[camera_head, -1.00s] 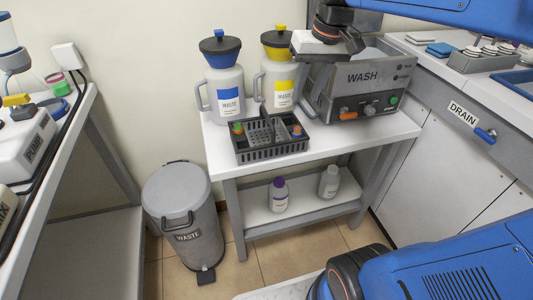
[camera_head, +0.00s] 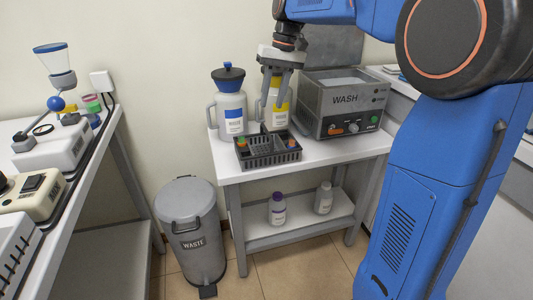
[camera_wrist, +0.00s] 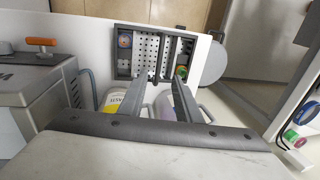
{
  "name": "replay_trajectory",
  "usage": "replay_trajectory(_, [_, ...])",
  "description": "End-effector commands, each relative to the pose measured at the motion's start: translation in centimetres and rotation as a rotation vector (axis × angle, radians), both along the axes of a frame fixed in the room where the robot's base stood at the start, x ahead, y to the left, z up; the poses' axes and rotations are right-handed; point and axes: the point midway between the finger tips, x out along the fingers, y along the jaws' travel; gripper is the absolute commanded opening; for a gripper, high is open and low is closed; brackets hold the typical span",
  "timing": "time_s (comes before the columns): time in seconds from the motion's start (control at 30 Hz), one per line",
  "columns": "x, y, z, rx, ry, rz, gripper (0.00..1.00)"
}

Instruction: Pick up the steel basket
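The steel basket (camera_head: 266,144) appears to be the grey perforated insert in the middle of a dark slotted caddy (camera_head: 270,162) on the white table. In the wrist view the perforated metal (camera_wrist: 146,48) shows inside the dark caddy, beyond my fingertips. My gripper (camera_head: 275,103) points down, above and behind the caddy, in front of the yellow-labelled waste jug. In the wrist view my gripper (camera_wrist: 156,78) has its fingers apart with nothing between them. The fingertips overlap the caddy's near edge in that view; I cannot tell the exact gap.
The blue-lidded waste jug (camera_head: 231,112) and the yellow waste jug (camera_head: 279,112) stand behind the caddy. The wash unit (camera_head: 341,105) is at its right. Small coloured items (camera_head: 241,143) sit in the caddy's ends. A grey waste bin (camera_head: 189,228) stands left of the table.

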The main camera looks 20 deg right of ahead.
Motion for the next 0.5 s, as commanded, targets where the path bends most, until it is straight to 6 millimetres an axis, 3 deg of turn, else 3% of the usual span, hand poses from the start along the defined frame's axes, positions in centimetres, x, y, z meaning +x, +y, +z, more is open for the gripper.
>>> replay_trajectory(0.5, [-0.1, 1.7, -8.7, 0.000, 0.001, 0.000, 0.31])
